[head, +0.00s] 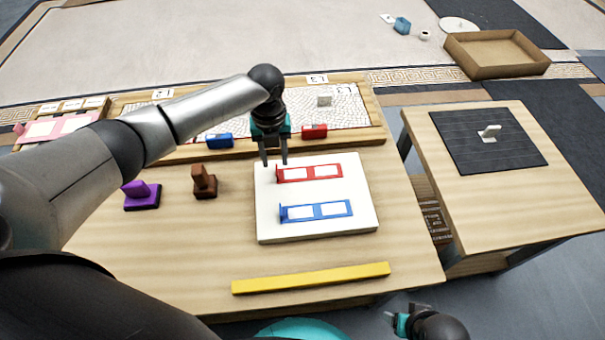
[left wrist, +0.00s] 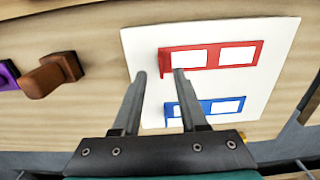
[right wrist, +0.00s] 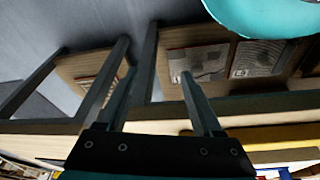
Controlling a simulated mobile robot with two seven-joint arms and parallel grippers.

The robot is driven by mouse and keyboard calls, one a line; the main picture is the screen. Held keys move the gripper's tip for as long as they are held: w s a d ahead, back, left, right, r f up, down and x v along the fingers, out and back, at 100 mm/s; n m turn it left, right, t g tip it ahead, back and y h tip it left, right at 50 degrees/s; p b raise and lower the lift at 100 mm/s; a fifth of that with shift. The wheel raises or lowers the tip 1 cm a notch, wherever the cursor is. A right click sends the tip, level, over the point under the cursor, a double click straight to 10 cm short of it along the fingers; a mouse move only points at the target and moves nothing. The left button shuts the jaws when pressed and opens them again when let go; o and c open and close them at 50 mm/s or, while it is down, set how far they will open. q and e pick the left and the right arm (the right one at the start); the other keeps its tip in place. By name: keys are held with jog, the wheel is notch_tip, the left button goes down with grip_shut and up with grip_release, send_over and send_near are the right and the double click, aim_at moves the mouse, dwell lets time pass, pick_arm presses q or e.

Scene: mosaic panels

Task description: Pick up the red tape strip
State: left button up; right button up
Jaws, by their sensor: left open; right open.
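The red tape strip (head: 309,173), a flat red frame with white windows and a small upright tab at its left end, lies on a white board (head: 318,225). It also shows in the left wrist view (left wrist: 211,47). A blue strip (head: 316,211) of the same form lies nearer on the board. My left gripper (head: 273,161) is open and empty, above the board's back left corner near the red strip's tab. In the left wrist view its right fingertip is close to the tab. My right gripper (head: 393,312) is open and empty, low off the table's front right edge.
A brown block (head: 204,183) and a purple block (head: 141,195) stand left of the board. A yellow bar (head: 312,278) lies in front. A mosaic tray (head: 375,135) with blue (head: 219,141) and red (head: 314,131) pieces is behind. A side table (head: 555,195) stands right.

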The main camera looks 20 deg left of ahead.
aim_at(300, 174)
pick_arm(q)
notch_tip(300, 174, down, 2)
jog(key=shift+d+f+b, duration=0.1)
jog(key=shift+f+b, duration=0.15)
jog(key=shift+b, duration=0.35)
jog(key=shift+f, duration=0.5)
pick_arm(e)
jog(key=shift+t, duration=0.3)
jog(key=r, duration=0.1)
jog(key=w+r, duration=0.1)
jog(key=r, duration=0.2)
jog(key=shift+w, duration=0.25)
pick_arm(q)
grip_shut()
pick_arm(e)
jog(key=shift+a, duration=0.1)
